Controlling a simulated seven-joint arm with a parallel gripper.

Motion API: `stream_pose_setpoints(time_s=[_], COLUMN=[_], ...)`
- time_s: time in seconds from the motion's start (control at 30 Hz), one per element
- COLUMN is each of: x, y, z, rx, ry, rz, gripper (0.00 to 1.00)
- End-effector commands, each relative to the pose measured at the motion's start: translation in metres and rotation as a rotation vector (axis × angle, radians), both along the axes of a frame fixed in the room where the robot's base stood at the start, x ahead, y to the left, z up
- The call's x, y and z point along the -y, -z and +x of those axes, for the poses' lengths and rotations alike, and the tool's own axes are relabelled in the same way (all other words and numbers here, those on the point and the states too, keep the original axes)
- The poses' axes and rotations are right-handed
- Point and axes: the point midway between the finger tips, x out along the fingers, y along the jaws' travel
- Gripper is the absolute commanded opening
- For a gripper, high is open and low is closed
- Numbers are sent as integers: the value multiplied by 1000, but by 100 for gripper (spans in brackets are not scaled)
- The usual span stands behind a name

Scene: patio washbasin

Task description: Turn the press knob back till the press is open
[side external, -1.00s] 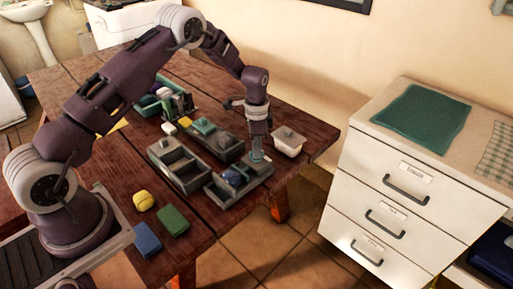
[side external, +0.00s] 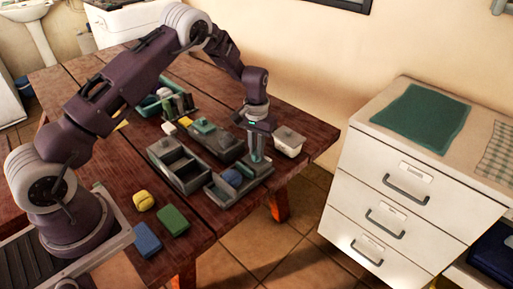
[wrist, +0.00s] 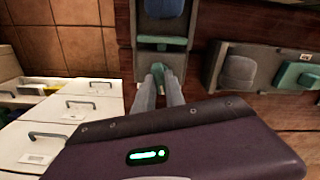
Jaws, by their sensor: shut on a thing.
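The press is a grey open-topped frame (side external: 222,196) on the table's right part, with a blue block (side external: 231,177) inside. In the wrist view, a teal plate (wrist: 162,42) crosses the press beside the block (wrist: 163,9). The teal press knob (wrist: 161,72) is at the end of the frame nearest my gripper. My gripper (side external: 257,158) points down at this end. In the wrist view my gripper (wrist: 160,78) has its two grey fingers on either side of the knob, shut on it. The fingers partly hide the knob.
A grey two-compartment tray (side external: 165,158) stands left of the press, and another grey frame with a teal part (side external: 204,126) lies behind. A white lidded tub (side external: 289,142) is close on the right. A yellow thing (side external: 143,200), green block (side external: 173,219) and blue block (side external: 147,239) lie in front.

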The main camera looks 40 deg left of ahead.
Motion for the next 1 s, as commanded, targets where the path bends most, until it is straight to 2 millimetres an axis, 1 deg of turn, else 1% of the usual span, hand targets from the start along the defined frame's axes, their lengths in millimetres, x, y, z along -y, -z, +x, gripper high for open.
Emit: stream_pose_setpoints(time_s=[0.2, 0.5, 0.7, 1.0], x=[0, 0, 0, 0], y=[-1, -1, -1, -1], z=[0, 0, 0, 0], rx=[0, 0, 0, 0], ry=[-176, -344, -401, -425], rz=[0, 0, 0, -1], gripper=[0, 0, 0, 0])
